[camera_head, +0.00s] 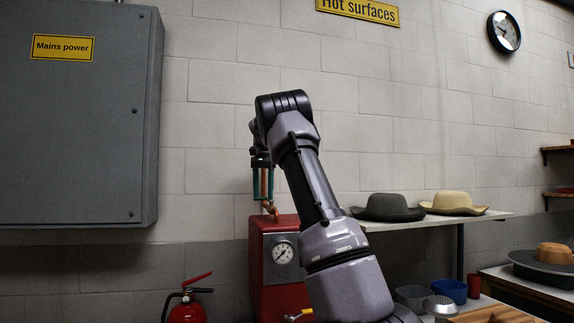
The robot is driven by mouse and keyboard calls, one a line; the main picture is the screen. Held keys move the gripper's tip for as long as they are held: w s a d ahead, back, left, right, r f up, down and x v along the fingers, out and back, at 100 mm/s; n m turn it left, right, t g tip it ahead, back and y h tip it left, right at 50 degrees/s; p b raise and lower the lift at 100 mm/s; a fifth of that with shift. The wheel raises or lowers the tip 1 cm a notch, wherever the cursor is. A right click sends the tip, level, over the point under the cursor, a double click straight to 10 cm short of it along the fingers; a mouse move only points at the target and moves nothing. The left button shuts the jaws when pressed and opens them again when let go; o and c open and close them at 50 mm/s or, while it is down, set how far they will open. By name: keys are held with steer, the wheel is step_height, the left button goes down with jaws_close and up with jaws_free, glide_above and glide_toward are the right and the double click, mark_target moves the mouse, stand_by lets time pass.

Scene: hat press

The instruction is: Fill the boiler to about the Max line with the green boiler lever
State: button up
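The red boiler (262,285) stands low in the middle, with a round white gauge (283,252) on its front. A copper pipe (269,208) rises from its top. My gripper (263,198) points down above the boiler's top left part. Its two teal fingers look apart, with the copper pipe showing between or behind them; I cannot tell whether they touch it. I cannot make out a green lever or the Max line; my arm hides the boiler's right side.
A grey mains power cabinet (75,130) hangs at the left, and a red fire extinguisher (187,310) stands below. A shelf (440,222) at the right holds a dark hat (388,208) and a tan hat (455,204). A blue tub (449,291) stands lower right.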

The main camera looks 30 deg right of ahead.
step_height(320, 180, up, 11)
steer(key=s+d+n, duration=0.2)
steer(key=d+n, duration=0.1)
steer(key=n, duration=0.3)
steer(key=d+n+y, duration=0.1)
steer(key=n, duration=0.5)
steer(key=s+d+n+t+y, duration=0.1)
steer(key=d+n+y, duration=0.1)
steer(key=n, duration=0.4)
steer(key=d+f+n+y, duration=0.1)
steer(key=n, duration=0.5)
steer(key=shift+s+d+t, duration=0.25)
steer(key=shift+s+t, duration=0.05)
steer(key=shift+s, duration=0.05)
